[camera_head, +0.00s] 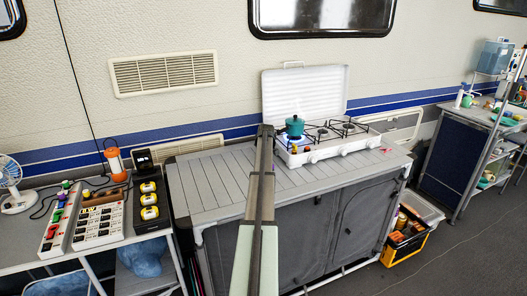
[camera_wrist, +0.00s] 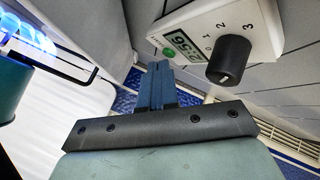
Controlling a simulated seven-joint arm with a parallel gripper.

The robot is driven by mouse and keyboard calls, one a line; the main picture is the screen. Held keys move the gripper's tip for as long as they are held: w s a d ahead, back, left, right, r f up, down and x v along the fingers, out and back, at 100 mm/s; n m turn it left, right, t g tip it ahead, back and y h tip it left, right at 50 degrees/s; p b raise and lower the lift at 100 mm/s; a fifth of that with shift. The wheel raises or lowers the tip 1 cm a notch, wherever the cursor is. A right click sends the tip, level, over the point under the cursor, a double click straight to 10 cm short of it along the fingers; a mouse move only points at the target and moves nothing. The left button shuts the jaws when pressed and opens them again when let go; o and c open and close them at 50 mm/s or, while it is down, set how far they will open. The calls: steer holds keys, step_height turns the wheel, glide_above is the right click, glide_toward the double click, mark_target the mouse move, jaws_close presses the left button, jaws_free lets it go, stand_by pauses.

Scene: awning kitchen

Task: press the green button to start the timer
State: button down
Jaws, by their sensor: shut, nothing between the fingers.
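The green button (camera_wrist: 169,53) is on a white timer panel (camera_wrist: 262,37) in the wrist view, beside a small display and a black knob (camera_wrist: 229,60). The display shows digits, but I cannot read them surely. My gripper (camera_wrist: 159,66) is shut and empty, its blue-grey fingertips just below the button in the picture. I cannot tell whether they touch it. In the head view my gripper (camera_head: 266,130) is at the left side of the stove (camera_head: 318,151); I cannot make out the panel there.
A teal pot (camera_head: 294,126) stands on the stove beside my gripper; a blue flame (camera_wrist: 28,40) glows above it in the wrist view. The slatted counter (camera_head: 215,180) is bare left of my arm.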

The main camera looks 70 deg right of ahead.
steer(key=shift+r, duration=0.55)
steer(key=shift+r, duration=0.1)
step_height(320, 180, up, 5)
steer(key=shift+f, duration=0.1)
stand_by(0.5)
stand_by(0.7)
